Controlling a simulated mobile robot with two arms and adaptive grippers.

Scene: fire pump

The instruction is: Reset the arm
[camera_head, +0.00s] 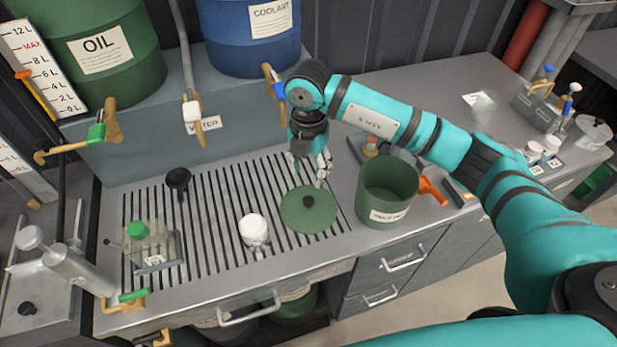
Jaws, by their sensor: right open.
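My right arm reaches in from the right side of the head view across the worktop. Its gripper (311,178) points down over the green round lid (309,209) on the slatted grate. The jaws are open, with nothing seen between them. I cannot tell whether the fingertips touch the lid. My left gripper is not in view.
A white canister (253,230), a black funnel (178,181) and a clear container (151,245) stand on the grate (215,215). Oil (105,50) and coolant (248,35) barrels stand behind.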

